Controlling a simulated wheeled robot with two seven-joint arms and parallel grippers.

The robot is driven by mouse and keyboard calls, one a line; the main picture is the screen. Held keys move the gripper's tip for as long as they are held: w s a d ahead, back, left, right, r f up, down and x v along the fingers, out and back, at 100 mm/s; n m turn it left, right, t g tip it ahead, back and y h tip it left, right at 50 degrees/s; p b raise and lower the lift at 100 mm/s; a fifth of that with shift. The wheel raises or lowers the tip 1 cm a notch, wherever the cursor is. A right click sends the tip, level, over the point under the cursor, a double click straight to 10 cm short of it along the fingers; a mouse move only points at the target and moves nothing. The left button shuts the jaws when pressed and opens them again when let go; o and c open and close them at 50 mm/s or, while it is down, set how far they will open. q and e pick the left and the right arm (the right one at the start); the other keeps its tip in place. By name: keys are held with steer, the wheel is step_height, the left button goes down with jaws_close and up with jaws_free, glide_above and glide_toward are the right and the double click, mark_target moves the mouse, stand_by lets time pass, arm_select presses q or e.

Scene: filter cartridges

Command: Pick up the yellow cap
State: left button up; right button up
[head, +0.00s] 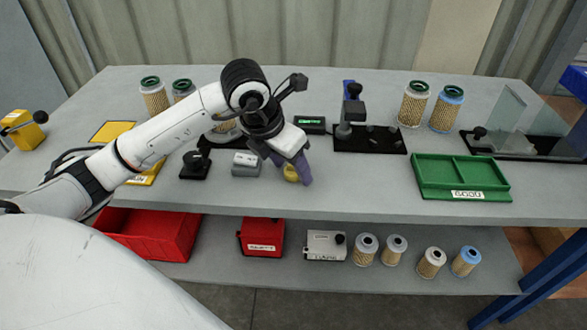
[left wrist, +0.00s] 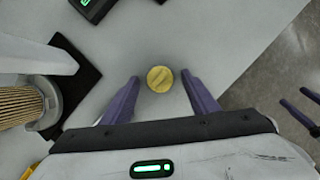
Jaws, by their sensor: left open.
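The yellow cap (head: 291,173) is a small round piece on the grey table near its front edge, partly hidden by my left gripper in the head view. My left gripper (head: 290,178) points down at it with its purple fingers apart. In the left wrist view the cap (left wrist: 160,79) shows whole, with a raised bar across its top. It lies just beyond and between the open fingers (left wrist: 158,85), apart from both. My right gripper is not clearly in the head view; two dark finger-like shapes show at the right edge of the left wrist view.
A grey block (head: 245,165) and a black device (head: 195,165) stand left of the cap. A black fixture (head: 369,139) and a green tray (head: 462,178) are to the right. Filters (head: 413,104) stand at the back. The table between cap and green tray is clear.

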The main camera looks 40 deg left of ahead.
arm_select(q)
steer(key=shift+c, duration=0.4)
steer(key=c, duration=0.9)
steer(key=shift+o, duration=0.2)
steer(key=shift+r, duration=0.15)
